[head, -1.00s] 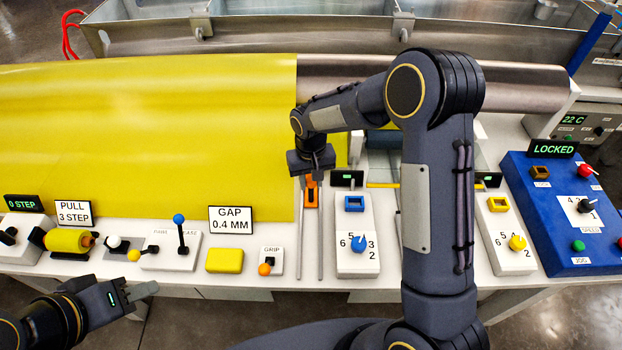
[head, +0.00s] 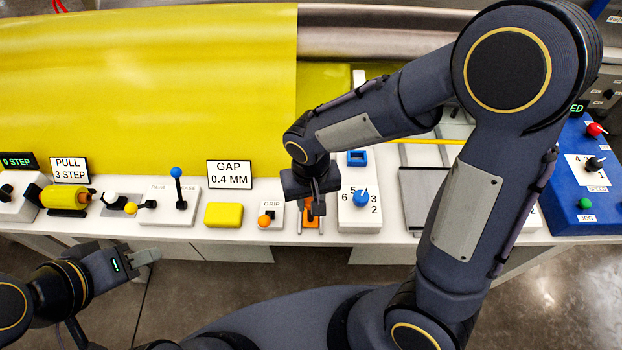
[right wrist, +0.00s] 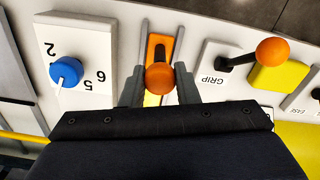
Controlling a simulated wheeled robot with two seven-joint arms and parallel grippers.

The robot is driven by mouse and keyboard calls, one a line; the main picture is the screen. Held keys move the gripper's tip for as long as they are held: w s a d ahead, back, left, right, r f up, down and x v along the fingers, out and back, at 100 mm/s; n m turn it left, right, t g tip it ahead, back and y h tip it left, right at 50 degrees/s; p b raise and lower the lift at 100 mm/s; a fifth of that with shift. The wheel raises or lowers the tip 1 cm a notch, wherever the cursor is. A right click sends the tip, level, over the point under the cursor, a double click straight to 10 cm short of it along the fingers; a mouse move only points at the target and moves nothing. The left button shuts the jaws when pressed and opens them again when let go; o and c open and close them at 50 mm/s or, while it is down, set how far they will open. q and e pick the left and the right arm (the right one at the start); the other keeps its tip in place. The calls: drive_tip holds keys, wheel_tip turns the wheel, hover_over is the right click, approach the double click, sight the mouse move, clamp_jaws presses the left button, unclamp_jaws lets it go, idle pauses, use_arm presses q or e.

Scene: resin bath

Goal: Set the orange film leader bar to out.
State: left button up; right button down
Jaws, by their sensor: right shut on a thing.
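The orange film leader bar (head: 309,214) lies between two thin grey rails near the table's front edge in the head view. In the right wrist view its orange knob (right wrist: 160,77) is between the fingers of my right gripper (right wrist: 160,88), and the flat orange part (right wrist: 158,46) shows beyond it. My right gripper (head: 315,205) is shut on the knob and partly covers the bar in the head view. My left gripper (head: 147,256) is empty, in front of the table at the left; its finger gap is not clear.
The grip lever (head: 265,220) stands just left of the bar. The panel with a blue knob (head: 361,199) is just right of it. A yellow block (head: 223,215) and a gap sign (head: 229,174) are further left. Yellow film (head: 150,90) lies behind.

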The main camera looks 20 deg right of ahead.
drive_tip(key=shift+s+a, duration=0.2)
drive_tip(key=shift+s, duration=0.5)
drive_tip(key=c, duration=1.5)
unclamp_jaws()
drive_tip(key=shift+s, duration=0.1)
drive_tip(key=o, duration=0.4)
drive_tip(key=shift+r, duration=0.1)
drive_tip(key=shift+r, duration=0.4)
wheel_tip(320, 180, up, 7)
drive_tip(key=shift+f+p, duration=0.1)
drive_tip(key=shift+p, duration=0.35)
